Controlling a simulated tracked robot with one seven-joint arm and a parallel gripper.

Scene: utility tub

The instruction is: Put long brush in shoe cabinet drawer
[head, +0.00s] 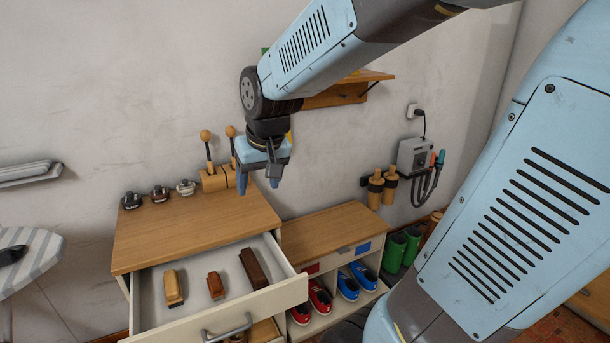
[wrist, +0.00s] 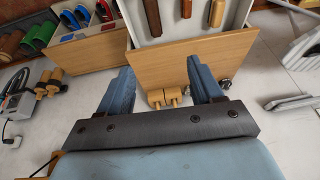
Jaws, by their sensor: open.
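The shoe cabinet's top drawer (head: 187,327) is pulled open. Three brushes lie in it, apart from each other: a tan brush (head: 173,288) at left, a short reddish-brown brush (head: 215,286) in the middle and a dark brown brush (head: 253,268), the longest-looking, at right. The dark brush also shows at the left of the drawer in the wrist view (wrist: 152,18). My gripper (head: 258,183) is open and empty, pointing down, above the back right of the wooden cabinet top. In the wrist view its fingers (wrist: 160,68) stand apart with nothing between them.
Two knobbed wooden sticks in a block (head: 214,180) and several small dark and pale items (head: 160,193) stand along the cabinet's back. A low shoe rack (head: 330,236) with red and blue shoes adjoins at right. A wall shelf (head: 348,90) is behind my arm. The cabinet top's front is clear.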

